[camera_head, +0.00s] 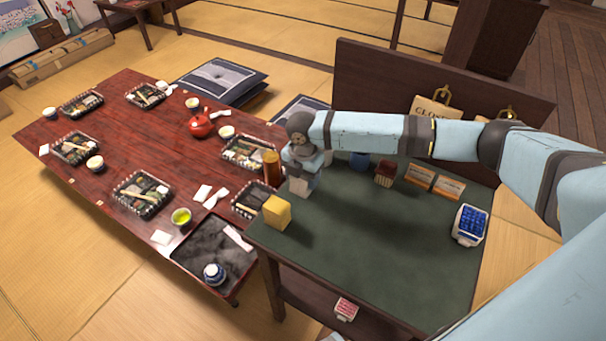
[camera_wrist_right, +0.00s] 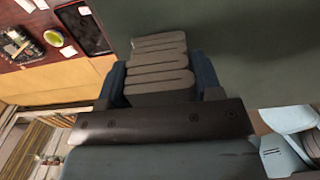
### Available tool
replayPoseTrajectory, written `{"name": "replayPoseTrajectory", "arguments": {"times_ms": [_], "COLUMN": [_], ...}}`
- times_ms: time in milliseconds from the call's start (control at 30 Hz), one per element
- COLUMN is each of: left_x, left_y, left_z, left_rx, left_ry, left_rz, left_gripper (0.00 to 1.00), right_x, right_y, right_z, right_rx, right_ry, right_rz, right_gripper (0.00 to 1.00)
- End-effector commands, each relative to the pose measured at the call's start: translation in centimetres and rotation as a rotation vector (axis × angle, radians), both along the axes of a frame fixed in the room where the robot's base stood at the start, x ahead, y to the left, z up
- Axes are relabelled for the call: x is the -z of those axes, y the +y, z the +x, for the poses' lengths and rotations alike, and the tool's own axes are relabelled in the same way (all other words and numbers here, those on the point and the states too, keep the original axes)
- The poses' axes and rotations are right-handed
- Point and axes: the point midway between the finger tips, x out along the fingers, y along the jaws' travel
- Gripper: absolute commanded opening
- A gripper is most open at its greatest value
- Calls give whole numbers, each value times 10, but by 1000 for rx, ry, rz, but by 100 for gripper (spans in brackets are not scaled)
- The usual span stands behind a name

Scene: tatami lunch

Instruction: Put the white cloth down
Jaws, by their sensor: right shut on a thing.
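My right gripper (camera_head: 302,168) is over the left part of the green-topped side table (camera_head: 370,255), pointing down. It is shut on a pale folded thing, taken as the white cloth (camera_head: 301,186), which shows just below the fingers. My left gripper is not in view.
A yellow block (camera_head: 277,212) and a brown cylinder (camera_head: 272,168) stand near the gripper. A dark red box (camera_head: 385,173), orange-white cards (camera_head: 420,176) and a blue-filled white tray (camera_head: 470,225) are further right. The green top's middle is clear. The low red table (camera_head: 120,112) holds lunch boxes.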

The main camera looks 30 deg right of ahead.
Motion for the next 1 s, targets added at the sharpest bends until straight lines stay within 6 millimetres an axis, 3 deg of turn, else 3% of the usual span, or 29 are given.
{"name": "replayPoseTrajectory", "arguments": {"times_ms": [67,100,200,467,700,800,1000], "left_x": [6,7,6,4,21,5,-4], "left_y": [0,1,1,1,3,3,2], "left_z": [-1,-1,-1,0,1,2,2], "left_rx": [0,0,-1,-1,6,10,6], "left_ry": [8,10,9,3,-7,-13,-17], "left_rz": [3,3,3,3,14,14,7], "left_gripper": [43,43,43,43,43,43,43], "right_x": [2,2,2,1,11,-21,-70], "right_y": [0,0,0,0,-1,0,-1], "right_z": [-1,-1,-1,-1,0,1,-6], "right_rx": [0,0,0,0,0,1,0], "right_ry": [2,2,2,2,0,-2,-1], "right_rz": [0,0,0,-1,-1,1,0], "right_gripper": [40,62,84,85,85,85,85]}}
